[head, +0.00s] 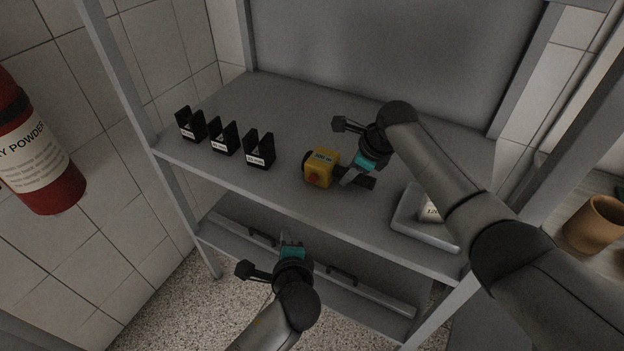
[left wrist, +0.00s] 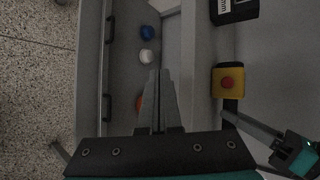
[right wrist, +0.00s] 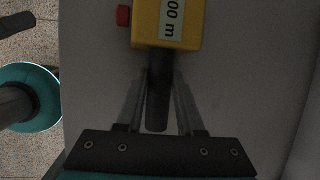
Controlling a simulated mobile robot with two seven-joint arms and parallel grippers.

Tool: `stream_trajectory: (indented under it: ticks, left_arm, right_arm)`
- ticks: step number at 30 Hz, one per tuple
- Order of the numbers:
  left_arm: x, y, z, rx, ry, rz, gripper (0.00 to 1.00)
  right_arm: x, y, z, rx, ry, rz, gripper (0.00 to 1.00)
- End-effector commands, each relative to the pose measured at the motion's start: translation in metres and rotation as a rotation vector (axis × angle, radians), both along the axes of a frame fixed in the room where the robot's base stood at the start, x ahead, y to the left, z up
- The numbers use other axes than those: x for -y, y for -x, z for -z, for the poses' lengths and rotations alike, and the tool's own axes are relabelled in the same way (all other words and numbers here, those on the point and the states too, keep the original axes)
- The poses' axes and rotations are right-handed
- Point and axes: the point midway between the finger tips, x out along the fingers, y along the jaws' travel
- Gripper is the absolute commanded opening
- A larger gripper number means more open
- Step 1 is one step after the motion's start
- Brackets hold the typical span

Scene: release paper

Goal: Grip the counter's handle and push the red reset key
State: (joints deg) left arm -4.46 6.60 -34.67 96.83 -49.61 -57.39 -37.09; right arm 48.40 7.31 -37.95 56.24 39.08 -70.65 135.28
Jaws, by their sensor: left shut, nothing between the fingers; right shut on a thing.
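The counter (head: 322,168) is a yellow box with a dark handle, on the grey shelf. Its red reset key (head: 314,177) faces the shelf's front edge; it also shows in the left wrist view (left wrist: 228,83) and the right wrist view (right wrist: 123,15). My right gripper (head: 350,176) is shut on the counter's dark handle (right wrist: 158,88), which lies between its fingers in the right wrist view. My left gripper (head: 291,240) is shut and empty, in front of and below the shelf edge, apart from the counter. Its closed fingertips (left wrist: 155,75) show in the left wrist view.
Several black holders with labels (head: 222,138) stand left of the counter. A grey tray with a label (head: 408,222) lies to the right. A lower drawer (head: 372,292) has dark handles. A fire extinguisher (head: 40,160) hangs at left; a brown cup (head: 594,224) stands at right.

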Motion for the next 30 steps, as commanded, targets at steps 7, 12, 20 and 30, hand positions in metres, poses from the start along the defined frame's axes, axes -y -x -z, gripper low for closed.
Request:
stream_trajectory:
  ticks: [7,12,20,30]
  left_arm:
    - [0.003,-0.009,-0.049,0.089,-0.077,0.008,0.0]
    - [0.004,-0.01,-0.053,0.096,-0.084,0.008,0.0]
    - [0.004,-0.011,-0.052,0.095,-0.083,0.008,0.0]
    - [0.017,-0.043,-0.052,0.096,-0.081,0.007,0.0]
  right_arm:
    - [0.0,0.001,0.001,-0.003,0.002,0.0,0.0]
    - [0.0,0.001,0.001,-0.003,0.002,0.0,0.0]
    - [0.001,0.001,0.001,-0.003,0.002,0.0,0.0]
    - [0.0,0.001,0.001,-0.003,0.002,0.0,0.0]
